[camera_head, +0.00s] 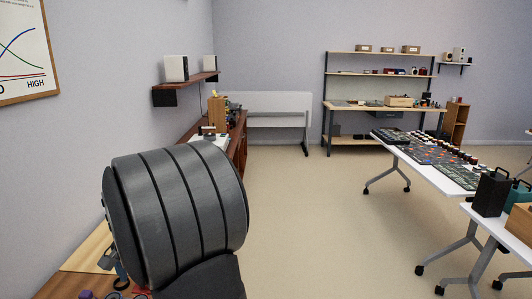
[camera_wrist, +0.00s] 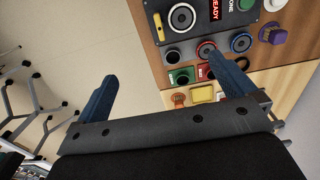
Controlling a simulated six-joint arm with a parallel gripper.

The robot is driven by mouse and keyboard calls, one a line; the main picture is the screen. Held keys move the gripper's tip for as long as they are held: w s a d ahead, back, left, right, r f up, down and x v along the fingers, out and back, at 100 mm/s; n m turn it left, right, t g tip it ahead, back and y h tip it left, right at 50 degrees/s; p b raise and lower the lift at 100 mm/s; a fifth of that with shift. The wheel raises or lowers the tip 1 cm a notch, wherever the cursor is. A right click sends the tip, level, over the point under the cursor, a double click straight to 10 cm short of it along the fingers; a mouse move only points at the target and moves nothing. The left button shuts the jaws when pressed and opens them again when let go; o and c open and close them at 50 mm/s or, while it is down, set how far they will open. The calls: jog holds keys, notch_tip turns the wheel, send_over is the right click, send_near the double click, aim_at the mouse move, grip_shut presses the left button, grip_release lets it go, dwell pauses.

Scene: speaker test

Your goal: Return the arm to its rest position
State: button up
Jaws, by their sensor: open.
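My gripper (camera_wrist: 162,67) shows in the wrist view. Its two blue fingers are spread wide apart with nothing between them. Past the fingers lie the floor and the edge of a wooden bench (camera_wrist: 147,38). The right finger overlaps the bench-top items in the picture; I see no contact. In the head view, a large dark grey ribbed cylinder, my own arm, fills the lower left and hides most of the near bench (camera_head: 62,285). Small grey and blue parts show at its lower left; I cannot tell whether they are my gripper.
The bench in the wrist view holds a dark panel with a speaker (camera_wrist: 182,17), several coloured round parts and a purple knob (camera_wrist: 273,33). In the head view, a wall shelf (camera_head: 185,88) carries white boxes. A white table (camera_head: 405,150) with parts stands right. The middle floor is clear.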

notch_tip(320, 180, down, 8)
jog(key=shift+r, duration=0.1)
notch_tip(320, 180, up, 10)
jog(key=r, duration=0.1)
jog(key=a+f+m, duration=0.1)
jog(key=f+m, duration=0.3)
jog(key=f, duration=0.3)
jog(key=a+f+m, duration=0.2)
jog(key=f+m, duration=0.2)
jog(key=f, duration=0.3)
jog(key=a+f+m, duration=0.2)
jog(key=f+m, duration=0.2)
jog(key=f, duration=0.2)
jog(key=shift+s+f, duration=0.15)
jog(key=shift+f, duration=0.25)
notch_tip(320, 180, up, 6)
jog(key=shift+f, duration=0.25)
jog(key=shift+r, duration=0.5)
